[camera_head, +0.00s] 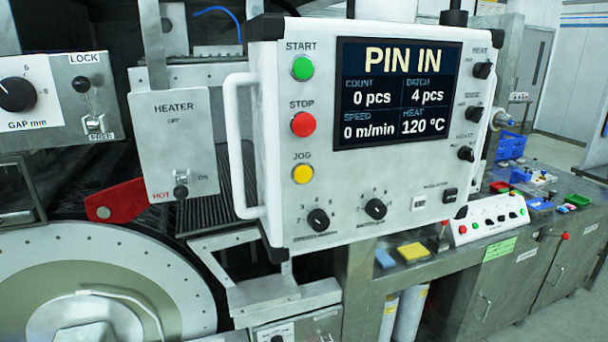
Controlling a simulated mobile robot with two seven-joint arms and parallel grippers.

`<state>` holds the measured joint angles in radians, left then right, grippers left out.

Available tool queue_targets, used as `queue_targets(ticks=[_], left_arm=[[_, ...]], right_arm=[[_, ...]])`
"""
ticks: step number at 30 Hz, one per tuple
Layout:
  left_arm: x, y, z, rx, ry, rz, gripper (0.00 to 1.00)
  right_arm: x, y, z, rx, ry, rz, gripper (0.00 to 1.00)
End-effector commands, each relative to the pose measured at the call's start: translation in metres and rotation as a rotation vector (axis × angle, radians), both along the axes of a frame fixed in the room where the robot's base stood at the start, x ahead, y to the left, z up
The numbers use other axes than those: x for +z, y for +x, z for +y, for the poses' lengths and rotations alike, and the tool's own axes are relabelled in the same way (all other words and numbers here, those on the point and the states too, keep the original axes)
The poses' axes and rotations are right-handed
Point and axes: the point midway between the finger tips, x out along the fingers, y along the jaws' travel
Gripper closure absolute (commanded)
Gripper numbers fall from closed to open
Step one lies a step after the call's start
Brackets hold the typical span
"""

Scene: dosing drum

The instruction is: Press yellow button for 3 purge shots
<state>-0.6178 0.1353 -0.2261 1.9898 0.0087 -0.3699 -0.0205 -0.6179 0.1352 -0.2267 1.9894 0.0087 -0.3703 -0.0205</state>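The yellow button (302,173) is labelled JOG and sits on the left side of the white control panel (400,200). It is the lowest of a column of buttons. The red STOP button (303,124) is above it and the green START button (302,68) is at the top. The panel's screen (397,93) reads PIN IN, count 0 pcs, batch 4 pcs, speed 0 m/min, heat 120 °C. Neither of my grippers shows in this view, and nothing covers the yellow button.
A white handle (237,145) stands out along the panel's left edge. Left of it are a heater box (173,145), a red lever (116,201) and a large round drum (110,290). Dark knobs (318,220) sit below the button. A bench with small items (540,190) is at right.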

Motion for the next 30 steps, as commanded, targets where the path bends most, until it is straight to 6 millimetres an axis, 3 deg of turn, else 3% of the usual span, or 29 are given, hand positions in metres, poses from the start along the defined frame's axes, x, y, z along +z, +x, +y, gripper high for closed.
queue_targets(ticks=[1, 3, 4, 30], left_arm=[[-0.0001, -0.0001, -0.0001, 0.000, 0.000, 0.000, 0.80], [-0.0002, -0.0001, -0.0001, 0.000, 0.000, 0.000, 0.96], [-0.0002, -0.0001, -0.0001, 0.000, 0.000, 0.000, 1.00], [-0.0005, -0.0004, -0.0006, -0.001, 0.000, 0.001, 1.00]], right_arm=[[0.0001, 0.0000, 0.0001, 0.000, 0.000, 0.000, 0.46], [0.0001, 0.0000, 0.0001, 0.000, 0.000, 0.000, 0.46], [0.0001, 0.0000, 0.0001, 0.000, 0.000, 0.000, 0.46], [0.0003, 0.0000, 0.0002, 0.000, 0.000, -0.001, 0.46]])
